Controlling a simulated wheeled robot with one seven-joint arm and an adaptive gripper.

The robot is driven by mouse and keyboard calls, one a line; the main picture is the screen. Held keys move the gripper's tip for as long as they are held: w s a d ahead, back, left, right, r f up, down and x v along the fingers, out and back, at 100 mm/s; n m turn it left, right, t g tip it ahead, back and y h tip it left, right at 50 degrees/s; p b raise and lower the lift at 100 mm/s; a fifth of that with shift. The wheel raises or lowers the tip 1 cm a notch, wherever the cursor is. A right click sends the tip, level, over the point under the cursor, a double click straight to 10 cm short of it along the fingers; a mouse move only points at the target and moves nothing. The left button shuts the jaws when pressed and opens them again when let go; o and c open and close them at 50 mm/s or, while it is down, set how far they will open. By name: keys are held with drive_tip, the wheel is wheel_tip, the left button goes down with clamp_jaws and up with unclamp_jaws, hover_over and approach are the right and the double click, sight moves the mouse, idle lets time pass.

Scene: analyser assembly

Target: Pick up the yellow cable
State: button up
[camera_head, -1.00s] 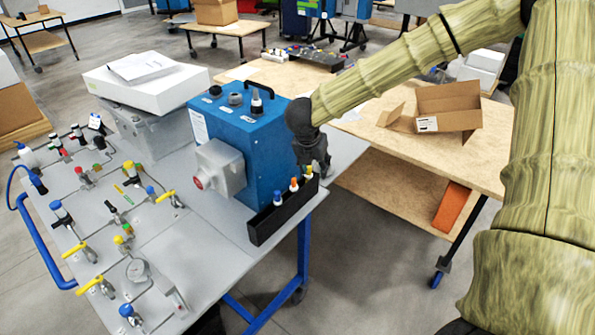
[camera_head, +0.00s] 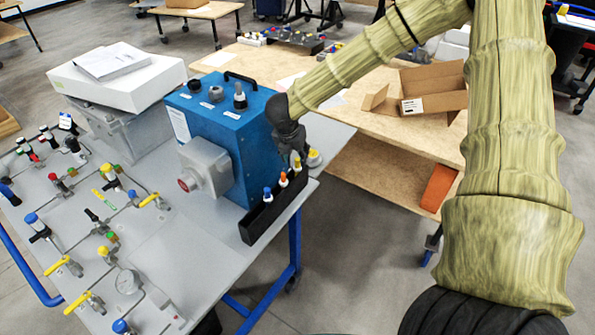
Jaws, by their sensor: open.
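A black holder (camera_head: 262,224) stands at the right front edge of the grey table. A blue-topped plug (camera_head: 267,194) and an orange-topped plug (camera_head: 283,180) stand upright in it. The yellow-topped plug (camera_head: 297,164), which looks like the yellow cable's end, stands at the far end. No loose length of cable shows. My gripper (camera_head: 294,160) points down over that far end, very close to the yellow plug and beside the blue box. It is open and holds nothing visible. I cannot tell whether its fingers are around the yellow plug or only beside it.
The blue box (camera_head: 232,130) with knobs on top stands just left of my gripper. Valves and pipes cover the table's left side. A wooden table (camera_head: 345,138) with an open cardboard box (camera_head: 435,92) stands behind.

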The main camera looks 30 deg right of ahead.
sight(297, 159)
drive_tip(key=shift+p+x, duration=1.25)
drive_tip(key=shift+x, duration=1.35)
drive_tip(key=shift+d, duration=0.15)
drive_tip(key=c, duration=0.9)
